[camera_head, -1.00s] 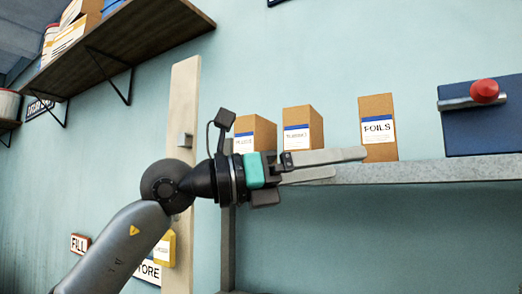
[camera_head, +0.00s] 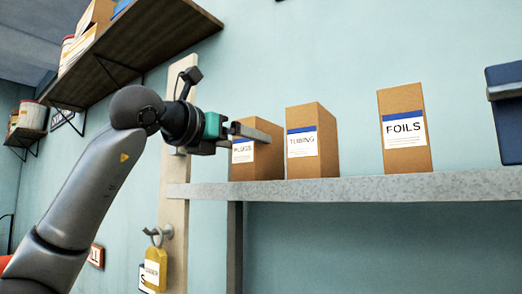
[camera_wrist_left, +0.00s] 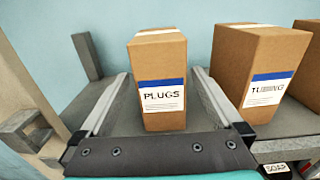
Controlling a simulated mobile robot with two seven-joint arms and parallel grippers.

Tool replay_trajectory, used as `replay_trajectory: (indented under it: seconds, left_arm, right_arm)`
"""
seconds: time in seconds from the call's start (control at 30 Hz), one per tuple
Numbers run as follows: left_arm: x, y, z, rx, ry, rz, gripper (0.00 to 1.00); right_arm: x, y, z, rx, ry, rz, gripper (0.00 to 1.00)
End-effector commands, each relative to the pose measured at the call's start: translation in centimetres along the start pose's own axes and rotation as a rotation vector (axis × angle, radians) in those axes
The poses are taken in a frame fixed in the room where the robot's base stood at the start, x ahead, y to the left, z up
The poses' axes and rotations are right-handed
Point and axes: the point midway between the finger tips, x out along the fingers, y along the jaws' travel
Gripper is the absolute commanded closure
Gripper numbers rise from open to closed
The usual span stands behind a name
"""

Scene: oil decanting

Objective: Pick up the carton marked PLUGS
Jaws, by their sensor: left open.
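The carton marked PLUGS (camera_head: 258,163) is a brown box with a blue-striped white label. It stands upright at the left end of the grey shelf (camera_head: 350,189). My left gripper (camera_head: 255,138) is at this carton and covers its upper front in the head view. In the left wrist view, the PLUGS carton (camera_wrist_left: 160,70) stands between the two open fingers of my left gripper (camera_wrist_left: 160,85), one finger on each side. I cannot tell whether either finger touches it. My right gripper does not show.
A dark blue box (camera_head: 508,125) is at the right edge. A wooden post (camera_head: 178,190) rises at the shelf's left end. A dark wall shelf (camera_head: 135,45) hangs above.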

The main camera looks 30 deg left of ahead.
Motion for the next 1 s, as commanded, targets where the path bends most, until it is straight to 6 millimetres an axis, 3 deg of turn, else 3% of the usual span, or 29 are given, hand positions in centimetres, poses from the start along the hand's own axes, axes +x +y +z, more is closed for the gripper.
replay_trajectory:
  seconds: [0.1,0.37,0.63,0.97,1.0]
  left_arm:
    - [2.0,0.0,0.2,-0.001,0.001,-0.001,0.0]
    - [3.9,0.0,0.1,0.001,0.001,-0.001,0.0]
    - [7.7,-0.1,0.3,0.0,0.0,-0.002,0.0]
    - [8.4,-0.1,0.1,0.0,-0.001,-0.002,0.0]
    - [8.4,-0.1,0.1,0.0,-0.001,-0.002,0.05]
  right_arm:
    - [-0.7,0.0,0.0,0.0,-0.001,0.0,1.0]
    - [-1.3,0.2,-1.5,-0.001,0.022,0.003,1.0]
    - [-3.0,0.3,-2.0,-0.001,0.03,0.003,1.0]
    - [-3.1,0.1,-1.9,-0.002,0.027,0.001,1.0]
    - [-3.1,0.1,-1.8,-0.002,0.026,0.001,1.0]
